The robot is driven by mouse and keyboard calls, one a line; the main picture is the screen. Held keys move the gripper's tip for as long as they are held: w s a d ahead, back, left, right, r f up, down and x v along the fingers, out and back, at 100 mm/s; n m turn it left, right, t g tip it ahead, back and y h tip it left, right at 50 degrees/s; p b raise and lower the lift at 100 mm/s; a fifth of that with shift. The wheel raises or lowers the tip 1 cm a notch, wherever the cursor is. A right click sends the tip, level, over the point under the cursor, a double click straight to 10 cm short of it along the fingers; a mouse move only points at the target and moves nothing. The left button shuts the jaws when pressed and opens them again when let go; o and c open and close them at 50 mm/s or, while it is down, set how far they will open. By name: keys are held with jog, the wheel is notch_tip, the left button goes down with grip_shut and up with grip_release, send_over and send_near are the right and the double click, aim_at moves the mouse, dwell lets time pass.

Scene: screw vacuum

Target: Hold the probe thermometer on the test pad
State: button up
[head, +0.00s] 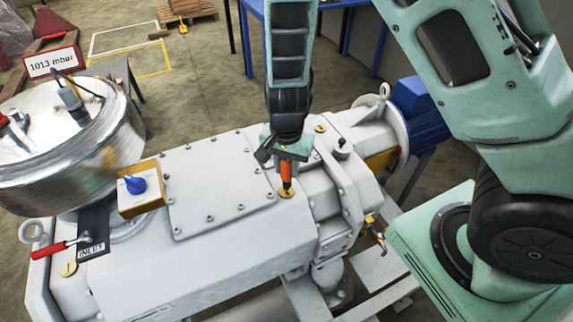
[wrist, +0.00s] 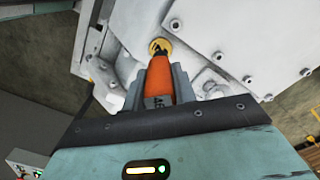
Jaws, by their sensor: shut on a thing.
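The probe thermometer (head: 286,172) is orange with a dark tip and points down. My gripper (head: 287,158) is shut on its body, above the white pump housing. In the wrist view the orange body (wrist: 158,78) sits between the two grey fingers, with part of a dark marking visible. The probe's tip is at a round brass test pad (head: 286,194) beside the bolted cover plate. The pad also shows in the wrist view (wrist: 158,44), with the dark tip over it. I cannot tell for sure whether the tip presses on the pad.
Other brass discs sit on the housing near the inlet (head: 68,268) and behind my gripper (head: 320,128). A yellow box with a blue knob (head: 136,185) stands left. A red-handled valve (head: 48,250) and a steel vessel (head: 70,150) are further left. A sign (head: 52,63) reads 1013 mbar.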

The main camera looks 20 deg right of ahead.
jog(key=shift+r+p, duration=2.8)
jog(key=shift+r, duration=0.35)
jog(key=shift+f, duration=0.1)
